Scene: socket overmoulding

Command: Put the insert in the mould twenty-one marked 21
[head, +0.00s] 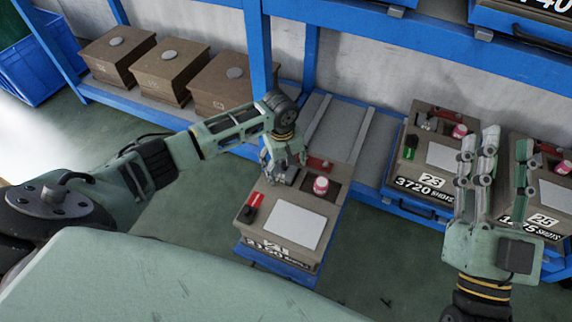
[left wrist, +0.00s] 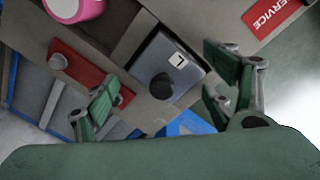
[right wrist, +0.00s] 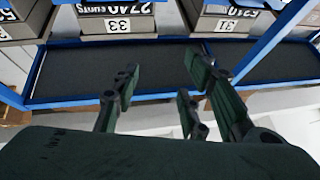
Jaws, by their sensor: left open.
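Mould 21 (head: 262,230) sits on a blue support low in the middle of the head view, with its number and a shot count on the front. My left gripper (head: 284,172) points down over its back left part. In the left wrist view the fingers (left wrist: 165,95) are spread on either side of a grey block (left wrist: 155,68), apparently the insert, with a black knob and a white label. The block lies at the mould's top; whether it is fully seated cannot be told. My right gripper (head: 495,175) is raised and empty, its fingers apart.
A pink-topped part (head: 321,186) and a red plate (left wrist: 80,70) are beside the grey block. Mould 23 (head: 418,180) and mould 25 (head: 550,205) stand on the rack at right. Brown boxes (head: 170,70) line the shelf at left. A blue rack post (head: 258,50) rises behind my left gripper.

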